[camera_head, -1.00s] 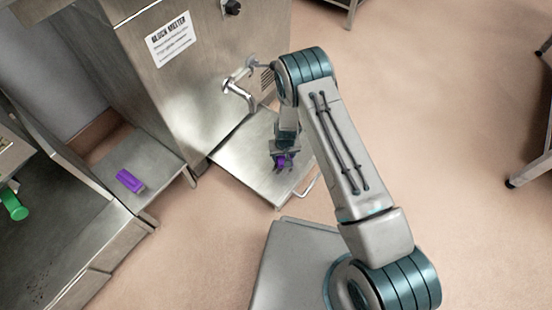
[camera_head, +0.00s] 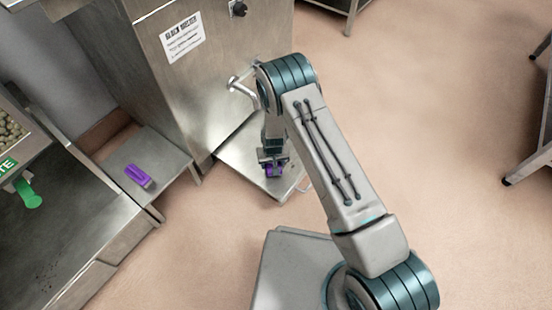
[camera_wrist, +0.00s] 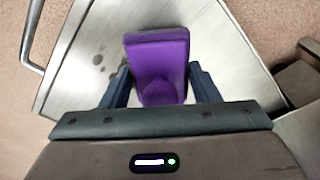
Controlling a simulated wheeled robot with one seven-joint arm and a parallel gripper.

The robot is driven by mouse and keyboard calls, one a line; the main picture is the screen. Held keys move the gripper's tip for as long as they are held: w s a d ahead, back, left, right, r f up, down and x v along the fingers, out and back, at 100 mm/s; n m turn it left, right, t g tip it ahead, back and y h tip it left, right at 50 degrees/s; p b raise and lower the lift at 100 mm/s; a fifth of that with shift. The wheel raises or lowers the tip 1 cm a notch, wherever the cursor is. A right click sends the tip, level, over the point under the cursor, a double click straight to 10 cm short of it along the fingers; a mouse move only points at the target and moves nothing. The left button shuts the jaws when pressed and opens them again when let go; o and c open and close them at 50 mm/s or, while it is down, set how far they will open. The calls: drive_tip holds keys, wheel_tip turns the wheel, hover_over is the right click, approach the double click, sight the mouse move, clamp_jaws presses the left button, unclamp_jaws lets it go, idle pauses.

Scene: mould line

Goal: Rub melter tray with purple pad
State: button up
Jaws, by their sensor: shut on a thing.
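My gripper (camera_head: 272,166) is shut on a purple pad (camera_wrist: 158,62), with one dark finger on each side of it in the wrist view. In the head view the pad is a small purple patch (camera_head: 274,171) under my gripper, over the melter tray (camera_head: 239,155). The tray is a flat metal plate that juts from the foot of the melter. It also fills much of the wrist view (camera_wrist: 80,77), where dark spots show on it beside the pad. The pad looks low over the tray; I cannot tell whether it touches.
The block melter (camera_head: 190,80) stands behind the tray, with a tap (camera_head: 241,87) above it. A second purple pad (camera_head: 138,177) lies on a low metal shelf (camera_head: 165,155) at left. A green handle (camera_head: 28,195) is at far left. The floor at right is open.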

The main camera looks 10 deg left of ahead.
drive_tip(key=shift+d+r+p, duration=0.25)
drive_tip(key=shift+r+p, duration=0.25)
drive_tip(key=shift+r, duration=0.35)
drive_tip(key=shift+r+p, duration=1.15)
drive_tip(key=shift+r, duration=0.75)
